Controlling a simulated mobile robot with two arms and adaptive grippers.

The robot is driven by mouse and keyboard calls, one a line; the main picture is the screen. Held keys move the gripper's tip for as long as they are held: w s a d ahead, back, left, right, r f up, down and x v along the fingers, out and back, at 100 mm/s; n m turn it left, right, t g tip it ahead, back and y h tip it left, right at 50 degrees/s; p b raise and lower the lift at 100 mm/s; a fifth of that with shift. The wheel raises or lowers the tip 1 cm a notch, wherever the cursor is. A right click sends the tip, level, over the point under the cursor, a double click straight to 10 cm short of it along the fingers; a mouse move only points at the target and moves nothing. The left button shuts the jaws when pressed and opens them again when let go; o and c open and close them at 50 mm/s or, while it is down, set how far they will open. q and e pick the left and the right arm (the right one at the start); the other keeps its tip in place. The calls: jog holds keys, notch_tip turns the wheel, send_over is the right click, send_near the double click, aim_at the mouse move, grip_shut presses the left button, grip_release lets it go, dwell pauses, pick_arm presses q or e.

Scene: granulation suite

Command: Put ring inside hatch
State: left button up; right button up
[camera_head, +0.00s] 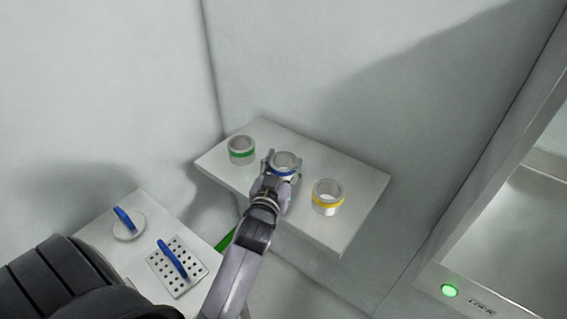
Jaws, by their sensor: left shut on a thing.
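A white ring with a blue band (285,160) is between the fingers of my left gripper (282,172), which is shut on it. The ring is at or just above the middle of a white wall shelf; I cannot tell if it touches the shelf. A ring with a green band (241,151) stands upright on the shelf to the left. A ring with a yellow band (327,198) stands upright to the right. The hatch (520,225), a metal-framed recess, is at the right edge and only partly in view. My right gripper is not in view.
The white shelf (358,190) has bare room around the rings. A lower white surface (135,262) at the left holds a round disc (129,231) and a perforated plate (186,280), both with blue handles. A lit green button (449,290) sits beside a label on the hatch frame.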

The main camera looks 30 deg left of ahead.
pick_arm(q)
jog(key=o, duration=0.9)
jog(key=shift+f, duration=0.15)
jog(key=shift+c, duration=0.2)
jog(key=o, duration=0.5)
jog(key=shift+c, duration=0.2)
jog(key=shift+r, duration=0.2)
